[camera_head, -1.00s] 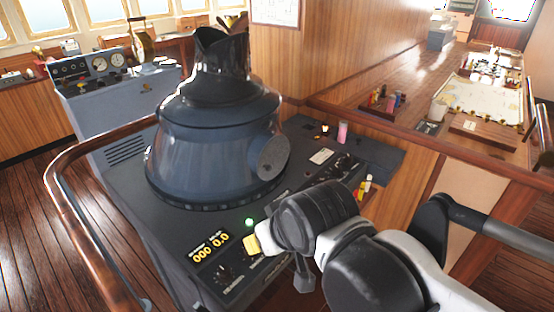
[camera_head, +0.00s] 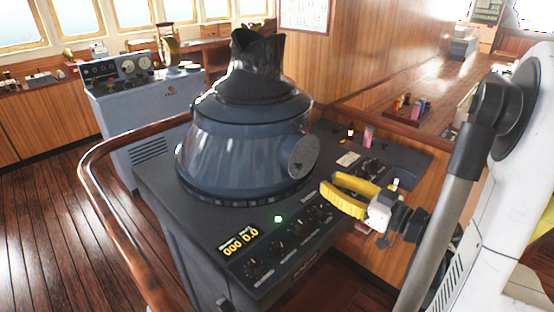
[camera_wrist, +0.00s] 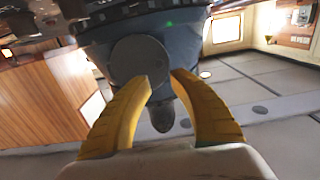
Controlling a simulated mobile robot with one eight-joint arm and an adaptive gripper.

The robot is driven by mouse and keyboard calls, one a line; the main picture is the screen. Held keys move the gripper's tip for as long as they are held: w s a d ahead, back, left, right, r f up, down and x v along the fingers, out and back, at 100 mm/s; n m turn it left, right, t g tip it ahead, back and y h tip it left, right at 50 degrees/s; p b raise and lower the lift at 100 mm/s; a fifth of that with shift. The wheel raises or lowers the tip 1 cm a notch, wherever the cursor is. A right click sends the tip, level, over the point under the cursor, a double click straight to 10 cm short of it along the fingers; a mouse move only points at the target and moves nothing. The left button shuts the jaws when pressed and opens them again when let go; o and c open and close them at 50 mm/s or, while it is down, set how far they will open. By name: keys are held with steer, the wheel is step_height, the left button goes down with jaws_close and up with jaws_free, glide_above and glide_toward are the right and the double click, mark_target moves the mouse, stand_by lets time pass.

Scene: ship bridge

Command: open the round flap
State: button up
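The round flap (camera_head: 303,156) is a grey disc on the right side of the dark blue dome-shaped housing (camera_head: 235,150). It looks closed, lying against the housing. In the wrist view the round flap (camera_wrist: 140,60) sits just beyond the fingertips, left of the picture's middle. My gripper (camera_head: 328,188) has yellow fingers and is over the console's right part, below and right of the flap. In the wrist view my gripper (camera_wrist: 160,80) has its two fingers apart with nothing between them. I see no contact with the flap.
The housing stands on a dark console (camera_head: 210,215) with knobs, a yellow readout and a green light. A pink cylinder (camera_head: 368,135) stands behind my gripper. A wooden handrail (camera_head: 95,190) curves around the left side. The wooden floor at left is clear.

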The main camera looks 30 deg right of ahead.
mark_target(301, 166)
steer(key=b+x, duration=0.1)
steer(key=x, duration=0.9)
steer(key=shift+w+r+b, duration=0.15)
steer(key=shift+w+b, duration=0.15)
steer(key=shift+w, duration=0.05)
jaws_close()
